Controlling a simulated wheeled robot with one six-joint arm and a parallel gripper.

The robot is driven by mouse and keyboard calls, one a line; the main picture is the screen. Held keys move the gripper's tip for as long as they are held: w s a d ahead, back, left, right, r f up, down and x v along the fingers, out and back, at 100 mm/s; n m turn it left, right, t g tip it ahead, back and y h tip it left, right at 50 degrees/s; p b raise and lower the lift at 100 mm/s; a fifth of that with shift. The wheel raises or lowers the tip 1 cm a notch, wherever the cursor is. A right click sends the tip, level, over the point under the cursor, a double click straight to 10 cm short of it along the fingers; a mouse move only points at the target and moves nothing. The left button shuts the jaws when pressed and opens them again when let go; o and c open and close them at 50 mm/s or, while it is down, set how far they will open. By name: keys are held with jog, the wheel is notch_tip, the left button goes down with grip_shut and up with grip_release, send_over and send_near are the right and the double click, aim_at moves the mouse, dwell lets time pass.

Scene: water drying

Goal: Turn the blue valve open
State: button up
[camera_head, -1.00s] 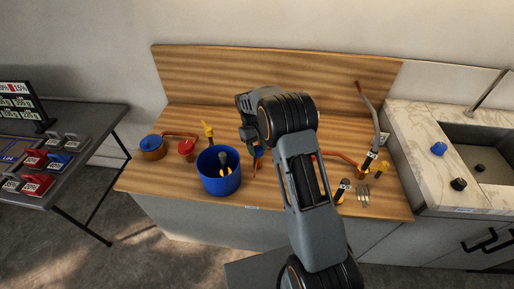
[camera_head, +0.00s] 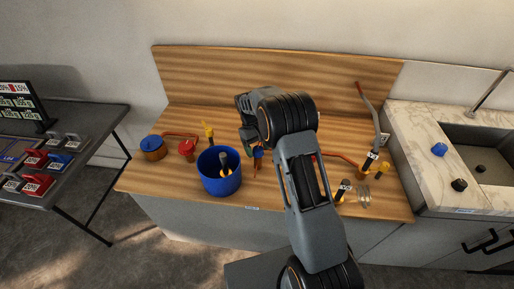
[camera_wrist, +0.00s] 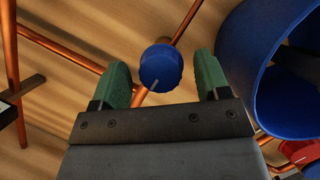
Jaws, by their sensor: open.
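The blue valve (camera_wrist: 160,68) is a round knob with a small white mark, on a copper pipe, seen in the wrist view. It lies between the two green fingers of my gripper (camera_wrist: 161,75), with a visible gap on both sides. My gripper is open and holds nothing. In the head view the blue valve (camera_head: 258,153) shows just below my gripper (camera_head: 250,146), partly hidden by it. The valve's base is hidden in the wrist view.
A large blue pot (camera_head: 219,178) stands close by on the wooden counter (camera_head: 160,188). A red valve (camera_head: 187,149) and a yellow-handled valve (camera_head: 208,130) are left of my gripper. Copper pipes (camera_wrist: 185,22) cross near the valve. A marble sink counter (camera_head: 405,120) is at the right.

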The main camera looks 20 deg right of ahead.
jog(key=v, duration=1.3)
jog(key=shift+w+r, duration=0.15)
jog(key=shift+r, duration=0.2)
jog(key=shift+a, duration=0.1)
notch_tip(320, 180, down, 5)
jog(key=s+m+t, duration=0.1)
jog(key=s, duration=0.1)
jog(key=s+r+m+t, duration=0.1)
jog(key=s+r+t, duration=0.2)
jog(key=s, duration=1)
jog(key=s+d+r+m+t+y, duration=0.1)
jog(key=s+r+t, duration=0.3)
jog(key=s, duration=0.9)
jog(key=shift+d+r, duration=0.2)
jog(key=shift+r, duration=0.7)
